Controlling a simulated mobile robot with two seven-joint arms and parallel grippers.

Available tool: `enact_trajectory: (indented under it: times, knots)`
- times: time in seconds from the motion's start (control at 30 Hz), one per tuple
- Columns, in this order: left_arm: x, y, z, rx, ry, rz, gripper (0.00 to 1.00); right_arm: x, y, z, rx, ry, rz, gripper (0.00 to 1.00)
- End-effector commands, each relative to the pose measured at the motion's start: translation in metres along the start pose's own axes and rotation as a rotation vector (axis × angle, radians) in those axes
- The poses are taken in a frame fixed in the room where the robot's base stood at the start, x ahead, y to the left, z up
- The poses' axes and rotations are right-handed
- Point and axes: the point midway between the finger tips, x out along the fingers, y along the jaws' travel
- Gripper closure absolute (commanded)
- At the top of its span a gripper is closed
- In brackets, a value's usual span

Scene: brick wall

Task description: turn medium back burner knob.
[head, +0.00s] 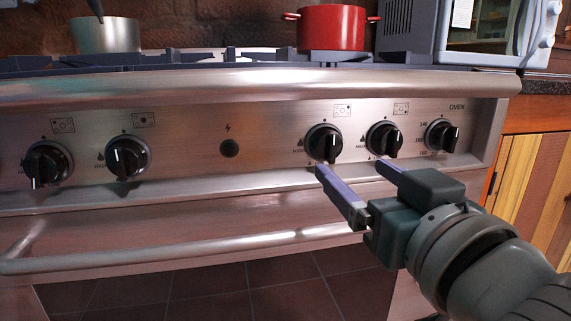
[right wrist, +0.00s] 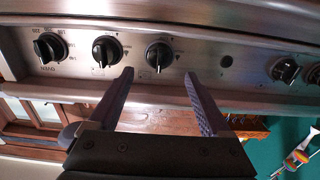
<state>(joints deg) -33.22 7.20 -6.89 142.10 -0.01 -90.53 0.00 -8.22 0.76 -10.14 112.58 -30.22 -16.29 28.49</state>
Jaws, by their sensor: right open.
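The stove's front panel carries several black knobs with white pointer lines. Right of centre are two burner knobs, the inner one (head: 324,143) and the outer one (head: 384,140), each with a small burner diagram above it. Which diagram marks the medium back burner is too small to tell. My right gripper (head: 350,168) is open and empty, just below and in front of these two knobs. In the right wrist view, upside down, the inner knob (right wrist: 159,55) shows beyond the gap between my fingertips (right wrist: 158,74), apparently untouched. A grey part at the head view's top left corner may be my left gripper (head: 15,3).
The oven knob (head: 442,135) is at the panel's right end. The oven handle (head: 190,248) runs below. A red pot (head: 331,27) and a metal pot (head: 106,35) stand on top.

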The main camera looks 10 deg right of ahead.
Motion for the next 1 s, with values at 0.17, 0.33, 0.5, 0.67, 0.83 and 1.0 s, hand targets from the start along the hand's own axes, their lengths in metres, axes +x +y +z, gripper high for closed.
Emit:
enact_trajectory:
  times: [0.17, 0.33, 0.5, 0.67, 0.83, 1.0]
  knots:
    - [0.011, 0.000, 0.004, 0.000, 0.000, 0.000, 0.50, 0.033, 0.000, 0.002, -0.002, 0.003, 0.000, 0.18]
    - [0.018, 0.001, 0.006, 0.000, 0.000, 0.000, 0.50, 0.059, 0.000, 0.002, -0.001, 0.001, 0.000, 0.18]
    - [0.021, 0.001, 0.007, -0.002, 0.000, 0.001, 0.50, 0.072, 0.000, 0.001, -0.001, -0.001, 0.000, 0.18]
    - [0.022, 0.002, 0.007, -0.006, 0.001, 0.004, 0.50, 0.075, 0.000, 0.001, 0.000, -0.002, 0.001, 0.18]
    - [0.021, 0.003, 0.006, -0.010, 0.001, 0.008, 0.50, 0.075, 0.000, 0.001, 0.000, -0.002, 0.001, 0.18]
    - [0.021, 0.004, 0.006, -0.010, 0.001, 0.008, 0.50, 0.075, 0.000, 0.001, 0.000, -0.002, 0.001, 0.37]
